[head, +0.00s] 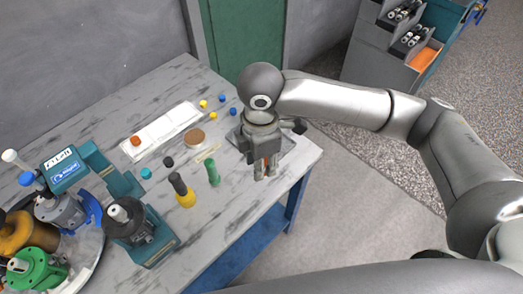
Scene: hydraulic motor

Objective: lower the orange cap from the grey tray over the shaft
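My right gripper (265,174) points down at the right end of the table, in front of the grey tray (288,141), and hides part of it. A small orange-red patch shows between its fingers; I cannot tell whether this is a cap or whether the fingers grip it. Another orange-red cap (136,140) sits at the left end of a white tray (163,130). A dark motor body with a pale upright shaft (118,212) stands in a teal holder (158,247) at the front left. My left gripper is not in view.
A green peg (213,173), a yellow-based dark peg (183,190) and a tan disc (194,138) stand mid-table. Small yellow and blue pieces lie behind. A round tray with green and orange parts (38,262) fills the left. Bare table lies at the front middle.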

